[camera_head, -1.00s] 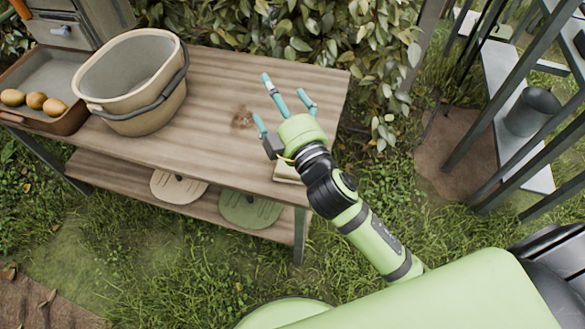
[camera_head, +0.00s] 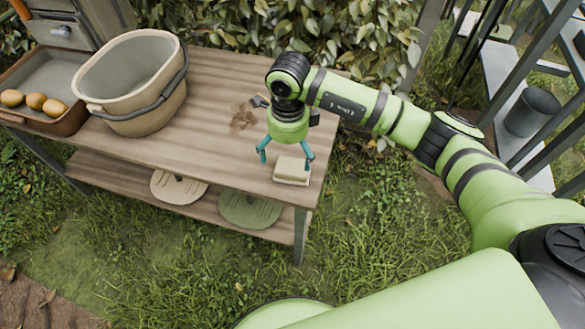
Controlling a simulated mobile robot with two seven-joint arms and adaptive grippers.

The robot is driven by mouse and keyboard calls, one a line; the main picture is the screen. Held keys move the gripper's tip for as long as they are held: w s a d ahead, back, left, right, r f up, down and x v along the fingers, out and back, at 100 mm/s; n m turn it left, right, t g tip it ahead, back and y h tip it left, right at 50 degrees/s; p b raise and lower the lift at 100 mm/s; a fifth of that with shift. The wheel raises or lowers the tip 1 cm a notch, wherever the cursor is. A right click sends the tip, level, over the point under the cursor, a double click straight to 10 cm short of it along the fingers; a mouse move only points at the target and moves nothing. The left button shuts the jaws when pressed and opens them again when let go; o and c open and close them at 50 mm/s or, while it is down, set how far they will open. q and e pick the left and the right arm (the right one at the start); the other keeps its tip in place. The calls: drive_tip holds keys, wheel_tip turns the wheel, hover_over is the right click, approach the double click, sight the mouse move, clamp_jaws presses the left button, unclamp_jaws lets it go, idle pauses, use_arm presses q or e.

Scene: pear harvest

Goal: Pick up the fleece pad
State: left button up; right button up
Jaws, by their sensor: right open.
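The fleece pad (camera_head: 291,171) is a small cream block lying flat on the wooden table near its front right corner. My right gripper (camera_head: 285,160) points down above the table at the pad's upper left. Its teal fingers are spread and empty. The right finger overlaps the pad's right edge in the picture; I cannot tell whether it touches. My left gripper does not show.
A beige bucket (camera_head: 133,85) with a dark handle stands on the table (camera_head: 215,130) at the left. A tray (camera_head: 52,72) with several round yellow-brown fruits lies beyond it. Two discs, beige (camera_head: 178,187) and green (camera_head: 249,209), lie on the lower shelf. Leaves crowd the table's back edge.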

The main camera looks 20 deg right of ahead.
sight(292, 170)
drive_tip(key=shift+d+f, duration=0.3)
drive_tip(key=shift+f, duration=0.15)
drive_tip(key=f, duration=0.3)
drive_tip(key=s+f, duration=0.1)
drive_tip(key=f, duration=0.1)
drive_tip(key=shift+f+p, duration=0.2)
drive_tip(key=shift+p, duration=0.15)
drive_tip(key=shift+f, duration=0.2)
drive_tip(key=shift+w, duration=0.1)
drive_tip(key=shift+c, duration=0.8)
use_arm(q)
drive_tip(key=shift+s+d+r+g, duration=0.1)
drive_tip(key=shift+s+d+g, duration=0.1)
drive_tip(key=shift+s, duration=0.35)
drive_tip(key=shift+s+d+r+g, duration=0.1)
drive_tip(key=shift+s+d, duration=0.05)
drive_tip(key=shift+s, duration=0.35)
use_arm(e)
drive_tip(key=c, duration=0.9)
